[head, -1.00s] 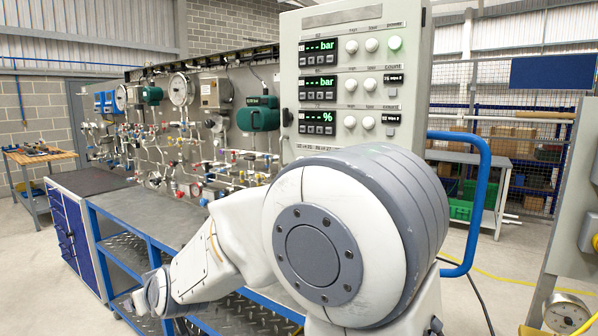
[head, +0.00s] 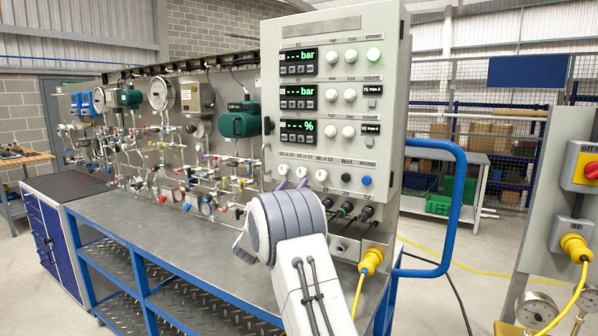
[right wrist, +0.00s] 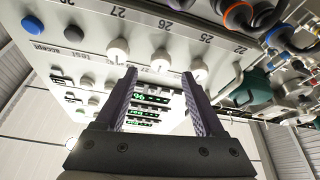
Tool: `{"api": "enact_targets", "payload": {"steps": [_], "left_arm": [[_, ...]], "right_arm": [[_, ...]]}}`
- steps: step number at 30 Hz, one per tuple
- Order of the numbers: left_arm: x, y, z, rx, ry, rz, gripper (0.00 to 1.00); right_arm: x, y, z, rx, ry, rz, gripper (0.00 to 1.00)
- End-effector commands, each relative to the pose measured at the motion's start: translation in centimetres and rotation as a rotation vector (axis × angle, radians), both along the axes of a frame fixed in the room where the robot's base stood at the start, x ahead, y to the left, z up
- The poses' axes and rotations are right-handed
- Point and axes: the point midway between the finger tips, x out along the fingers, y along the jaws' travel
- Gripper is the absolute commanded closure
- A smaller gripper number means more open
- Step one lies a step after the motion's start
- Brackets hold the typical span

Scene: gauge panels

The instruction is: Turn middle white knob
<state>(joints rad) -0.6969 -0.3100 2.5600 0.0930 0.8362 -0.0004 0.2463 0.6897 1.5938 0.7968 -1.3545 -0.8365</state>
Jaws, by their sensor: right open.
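The grey gauge panel (head: 397,120) carries a lower row of three white knobs. The middle white knob (head: 302,172) sits between a left one (head: 283,169) and a right one (head: 321,175). In the right wrist view the middle knob (right wrist: 160,60) appears between the tips of my right gripper (right wrist: 159,74), just ahead of them. The jaws are open, with nothing held. In the head view the purple fingertips of my right gripper (head: 292,184) show just below the row; my own wrist hides the rest. The left gripper is not in view.
Pairs of white knobs (head: 350,95) and green displays (head: 298,91) sit higher on the panel. A blue button (head: 366,180) and dark connectors (head: 345,208) lie right of my wrist. A yellow plug (head: 371,260) hangs below. The grey bench top (head: 170,225) is clear.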

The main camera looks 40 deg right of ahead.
Motion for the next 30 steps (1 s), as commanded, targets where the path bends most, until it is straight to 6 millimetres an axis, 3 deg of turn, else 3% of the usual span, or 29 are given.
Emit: {"api": "enact_targets", "payload": {"steps": [3,9,20,21,26,27,30], "left_arm": [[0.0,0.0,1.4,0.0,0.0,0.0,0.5],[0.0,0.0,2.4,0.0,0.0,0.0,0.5],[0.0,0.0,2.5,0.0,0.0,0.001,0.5],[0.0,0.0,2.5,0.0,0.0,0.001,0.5],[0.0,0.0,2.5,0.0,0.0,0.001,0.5],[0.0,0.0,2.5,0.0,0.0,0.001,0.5],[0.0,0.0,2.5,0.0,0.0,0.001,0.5]], "right_arm": [[0.9,-1.9,1.2,0.0,0.0,-0.001,0.3],[2.0,-3.9,2.0,0.0,0.001,0.002,0.3],[2.3,-4.5,2.0,0.0,0.001,0.003,0.3],[2.3,-4.5,2.0,0.0,0.001,0.003,0.33],[2.3,-4.5,2.0,0.0,0.001,0.003,0.94],[2.3,-4.4,2.0,0.0,0.001,0.003,1.0],[2.3,-4.4,2.0,0.0,0.0,0.002,1.0]]}}
